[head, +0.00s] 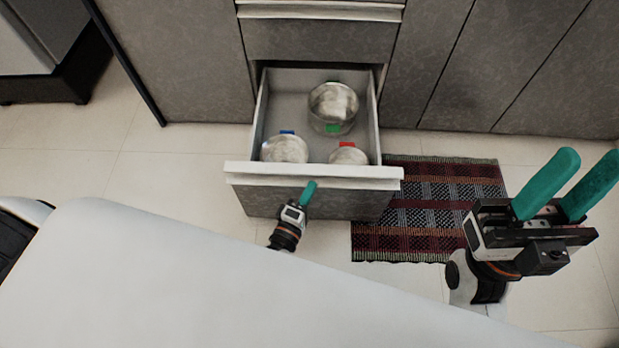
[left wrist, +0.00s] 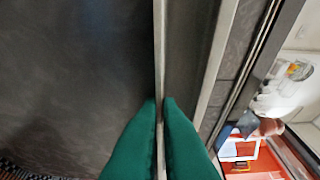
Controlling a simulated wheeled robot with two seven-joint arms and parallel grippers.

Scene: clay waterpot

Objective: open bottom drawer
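The bottom drawer (head: 300,205) is pulled out from the cabinet, and its inside is visible. A pale handle ledge (head: 325,182) runs along the top of its grey front. My left gripper (head: 309,188) is at this ledge, near the middle of the drawer front. In the left wrist view its green fingers (left wrist: 159,100) lie close on either side of the thin pale ledge (left wrist: 159,50), shut on it. My right gripper (head: 592,162) is raised at the right, with its green fingers apart and nothing between them.
The drawer holds three metal pots with blue, green and red tabs (head: 334,103). A striped rug (head: 430,205) lies on the tiles right of the drawer. A closed drawer (head: 315,40) is above. A large white surface (head: 150,290) fills the foreground.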

